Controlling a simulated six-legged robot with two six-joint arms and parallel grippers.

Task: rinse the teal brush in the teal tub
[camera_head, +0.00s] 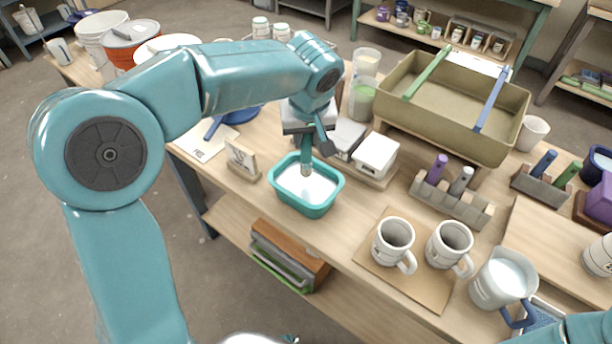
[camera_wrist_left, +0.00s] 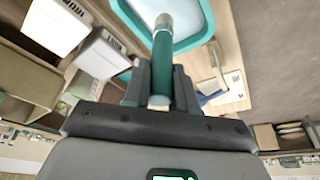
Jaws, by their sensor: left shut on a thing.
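The teal tub (camera_head: 322,207) stands on the table and holds pale liquid. My left gripper (camera_head: 312,138) is above it, shut on the teal brush (camera_head: 305,148). The brush hangs roughly upright with its metal ferrule low inside the tub's outline. I cannot tell whether its bristles touch the liquid. In the left wrist view the brush handle (camera_wrist_left: 161,68) sits between the gripper's fingers (camera_wrist_left: 160,88), and the ferrule points toward the tub (camera_wrist_left: 205,22). My right gripper is out of view.
A small card stand (camera_head: 242,160) is left of the tub and white-lidded boxes (camera_head: 376,155) are right of it. A brush rack (camera_head: 450,200) and large tan basin (camera_head: 450,125) are further right.

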